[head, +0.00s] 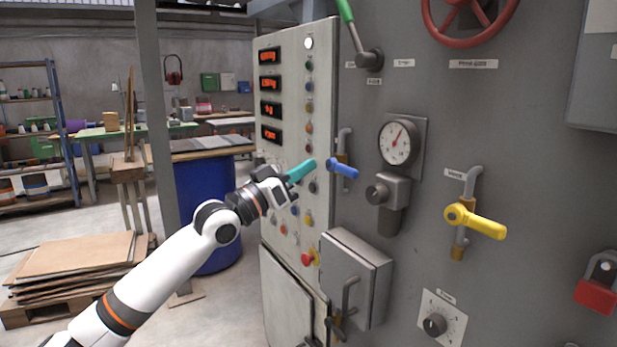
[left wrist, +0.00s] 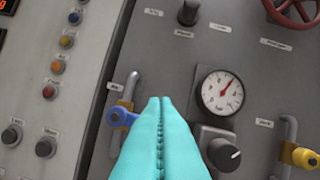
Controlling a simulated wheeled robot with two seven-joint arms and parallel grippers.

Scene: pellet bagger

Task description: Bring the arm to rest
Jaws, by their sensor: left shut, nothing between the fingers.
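My left arm comes in from the lower left of the head view. My left gripper (head: 302,171) has teal fingers that are shut with nothing between them. It points at the machine front, just left of the blue valve handle (head: 342,169) and apart from it as far as I can tell. In the left wrist view the closed teal fingers (left wrist: 160,103) reach up the middle, and the blue handle (left wrist: 124,116) shows beside them on the left, partly hidden behind them. My right gripper is not in view.
The button panel (head: 291,110) stands behind the gripper. A pressure gauge (head: 398,142), a yellow valve handle (head: 476,221) and a grey box (head: 352,280) stick out from the machine on the right. A blue drum (head: 205,210) and stacked boards (head: 75,255) stand left.

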